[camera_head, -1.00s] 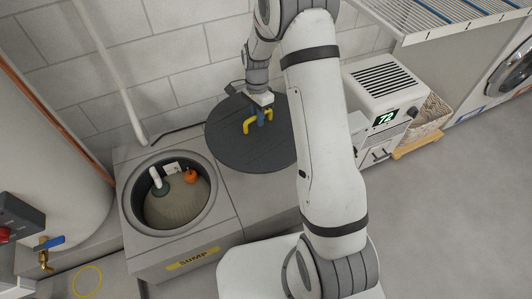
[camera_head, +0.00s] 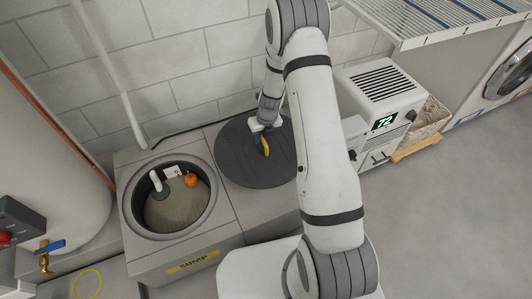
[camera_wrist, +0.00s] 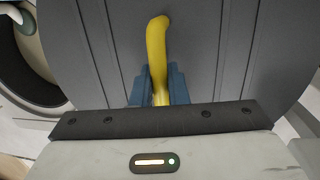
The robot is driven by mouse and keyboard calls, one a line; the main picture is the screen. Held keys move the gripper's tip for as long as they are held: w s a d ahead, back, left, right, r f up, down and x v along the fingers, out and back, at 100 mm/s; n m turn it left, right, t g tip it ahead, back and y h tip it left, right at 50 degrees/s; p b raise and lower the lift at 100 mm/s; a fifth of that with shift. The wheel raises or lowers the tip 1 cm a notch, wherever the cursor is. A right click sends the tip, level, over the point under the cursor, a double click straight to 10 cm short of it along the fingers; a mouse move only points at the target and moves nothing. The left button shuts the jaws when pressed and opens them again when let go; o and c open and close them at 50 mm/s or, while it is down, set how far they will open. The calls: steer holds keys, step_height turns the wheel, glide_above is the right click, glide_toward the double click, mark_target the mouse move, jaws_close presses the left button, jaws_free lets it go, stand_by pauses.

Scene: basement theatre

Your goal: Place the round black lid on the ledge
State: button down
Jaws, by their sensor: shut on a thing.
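The round black lid (camera_head: 232,165) lies flat over the grey ledge to the right of the open sump pit, partly hidden behind my arm. I cannot tell whether it touches the ledge (camera_head: 258,210). In the wrist view the lid (camera_wrist: 220,45) fills most of the picture, with its yellow handle (camera_wrist: 156,45) in the middle. My gripper (camera_head: 262,137) is above the lid, and its blue fingers (camera_wrist: 160,88) are shut on the yellow handle.
The open sump pit (camera_head: 131,205) with a white pipe and an orange float (camera_head: 191,180) is left of the lid. A white dehumidifier (camera_head: 378,90) stands at the right, under a wire shelf (camera_head: 440,18). A block wall (camera_head: 180,60) is behind.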

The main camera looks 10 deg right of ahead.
mark_target(262, 147)
step_height(262, 147, down, 8)
steer(key=b, duration=0.3)
steer(key=shift+r, duration=0.25)
steer(key=shift+f, duration=0.15)
steer(key=c, duration=1.4)
jaws_free()
